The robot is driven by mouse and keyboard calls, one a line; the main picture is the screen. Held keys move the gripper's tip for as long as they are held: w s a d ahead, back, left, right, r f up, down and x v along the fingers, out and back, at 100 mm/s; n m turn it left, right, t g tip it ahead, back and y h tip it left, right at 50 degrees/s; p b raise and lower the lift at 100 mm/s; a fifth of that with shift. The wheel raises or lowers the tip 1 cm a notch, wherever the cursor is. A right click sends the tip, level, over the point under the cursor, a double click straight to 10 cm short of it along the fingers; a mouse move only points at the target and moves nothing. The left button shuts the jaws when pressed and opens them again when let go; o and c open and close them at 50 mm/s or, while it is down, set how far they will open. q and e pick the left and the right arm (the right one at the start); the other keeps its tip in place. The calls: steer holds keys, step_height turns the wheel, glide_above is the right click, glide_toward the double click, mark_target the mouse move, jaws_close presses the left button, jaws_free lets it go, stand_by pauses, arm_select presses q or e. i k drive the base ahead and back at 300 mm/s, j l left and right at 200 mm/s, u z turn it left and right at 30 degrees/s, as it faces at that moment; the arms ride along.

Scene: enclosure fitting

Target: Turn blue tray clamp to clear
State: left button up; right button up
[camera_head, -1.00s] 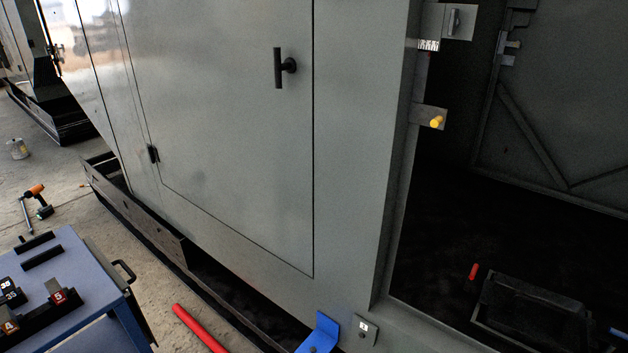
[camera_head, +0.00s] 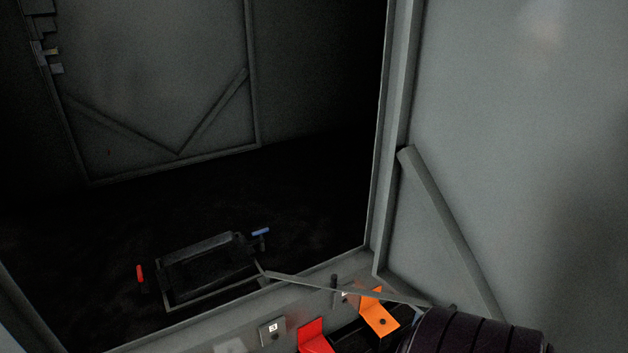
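The blue tray clamp (camera_head: 261,232) shows as a small blue handle at the right end of a dark tray (camera_head: 205,268) on the floor inside the enclosure. The handle lies roughly level, pointing sideways. A red clamp handle (camera_head: 140,273) stands near upright at the tray's left end. Neither of my grippers is in view, and nothing is seen touching the blue clamp.
The enclosure's sill runs along the bottom, with an orange bracket (camera_head: 378,313) and a red bracket (camera_head: 314,338) in front. A thin bar (camera_head: 340,288) crosses above the sill. An open door (camera_head: 500,130) fills the right side.

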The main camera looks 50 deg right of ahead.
mark_target(259, 233)
steer(key=k+z, duration=0.15)
steer(key=z, duration=1.1)
